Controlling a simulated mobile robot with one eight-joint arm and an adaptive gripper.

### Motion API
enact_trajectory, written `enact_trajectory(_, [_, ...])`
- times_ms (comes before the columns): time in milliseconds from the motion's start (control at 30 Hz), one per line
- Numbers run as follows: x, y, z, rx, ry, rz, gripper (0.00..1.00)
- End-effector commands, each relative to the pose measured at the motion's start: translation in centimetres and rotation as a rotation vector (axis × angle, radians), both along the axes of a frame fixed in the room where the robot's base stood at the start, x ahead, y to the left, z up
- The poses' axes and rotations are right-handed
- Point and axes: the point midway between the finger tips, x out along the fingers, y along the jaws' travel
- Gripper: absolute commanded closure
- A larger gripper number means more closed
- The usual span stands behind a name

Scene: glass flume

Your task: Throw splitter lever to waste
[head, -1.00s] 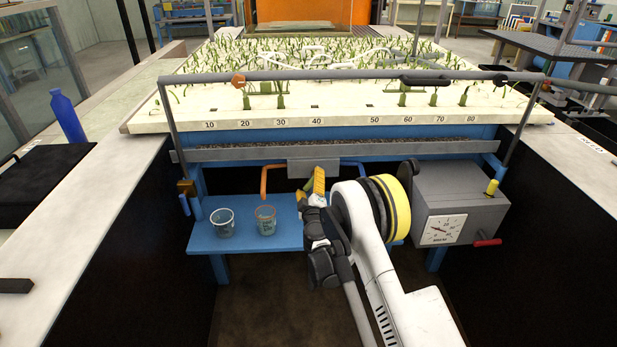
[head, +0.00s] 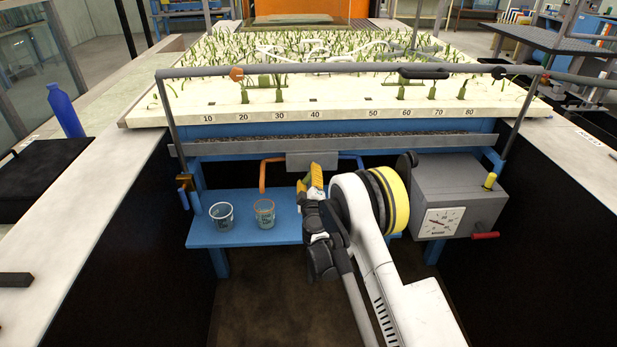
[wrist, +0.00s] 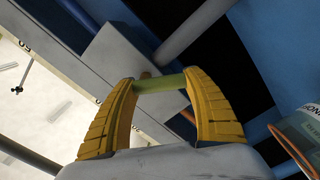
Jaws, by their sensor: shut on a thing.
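My gripper (head: 310,180) is in front of the grey splitter box (head: 312,159) under the front of the flume. In the wrist view its yellow fingers (wrist: 163,115) are shut on a short pale yellow-green bar, which looks like the splitter lever (wrist: 160,83). The grey box also shows behind it in the wrist view (wrist: 118,58). An orange pipe (head: 263,176) leaves the box on the left and a blue pipe (head: 358,160) on the right. In the head view the lever is hidden by my fingers.
A clear beaker (head: 221,216) and an orange-rimmed beaker (head: 264,213) stand on the blue shelf (head: 245,237), left of my gripper. A grey dial box (head: 455,190) with a red handle stands to the right. A grey rail (head: 330,72) crosses above the planted flume bed.

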Motion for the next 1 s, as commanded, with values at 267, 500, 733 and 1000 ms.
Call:
enact_trajectory(267, [0.01,-0.08,-0.05,-0.037,0.0,0.0,0.71])
enact_trajectory(500, [0.03,-0.3,-0.22,-0.157,0.0,0.0,0.71])
enact_trajectory(733, [0.03,-0.62,-0.38,-0.326,0.0,0.0,0.71])
enact_trajectory(1000, [0.03,-0.94,-0.48,-0.486,0.0,0.0,0.71])
